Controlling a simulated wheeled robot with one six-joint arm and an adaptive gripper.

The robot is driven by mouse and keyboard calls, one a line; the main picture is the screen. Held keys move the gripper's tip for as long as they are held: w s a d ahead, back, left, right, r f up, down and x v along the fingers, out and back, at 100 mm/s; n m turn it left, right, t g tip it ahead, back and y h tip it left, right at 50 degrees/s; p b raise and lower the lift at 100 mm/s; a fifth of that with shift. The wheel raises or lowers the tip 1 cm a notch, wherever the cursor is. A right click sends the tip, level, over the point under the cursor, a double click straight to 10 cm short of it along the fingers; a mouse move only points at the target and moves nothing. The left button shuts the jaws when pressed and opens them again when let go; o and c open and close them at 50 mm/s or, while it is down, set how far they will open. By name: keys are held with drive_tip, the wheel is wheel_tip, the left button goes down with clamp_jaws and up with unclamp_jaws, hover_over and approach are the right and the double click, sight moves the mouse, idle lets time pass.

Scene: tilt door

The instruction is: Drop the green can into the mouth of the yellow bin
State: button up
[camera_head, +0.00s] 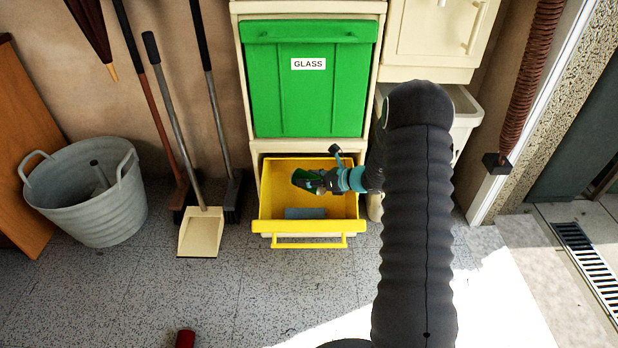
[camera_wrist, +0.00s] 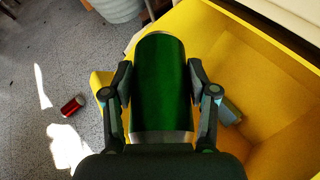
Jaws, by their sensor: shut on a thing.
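The yellow bin (camera_head: 342,207) is tilted open below the green bin in the head view, its mouth facing up. Its yellow wall also shows in the wrist view (camera_wrist: 255,75). My gripper (camera_head: 312,181) is over the mouth of the yellow bin. In the wrist view my gripper (camera_wrist: 160,85) is shut on the green can (camera_wrist: 161,88), one finger on each side. The can is dark green with silvery ends. In the head view my gripper partly hides it. A grey-blue object (camera_head: 305,213) lies inside the yellow bin.
A shut green bin labelled GLASS (camera_head: 305,95) is above the yellow one. A red can (camera_head: 185,339) lies on the floor in front. A dustpan (camera_head: 201,233), brooms and a metal tub (camera_head: 85,195) stand to the left.

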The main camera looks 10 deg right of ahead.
wheel_tip(320, 180, down, 9)
drive_tip(key=b, duration=0.6)
drive_tip(key=shift+f+b, duration=0.2)
drive_tip(key=shift+b, duration=0.2)
drive_tip(key=o, duration=1.1)
drive_tip(key=shift+o, duration=0.2)
drive_tip(key=v, duration=1.2)
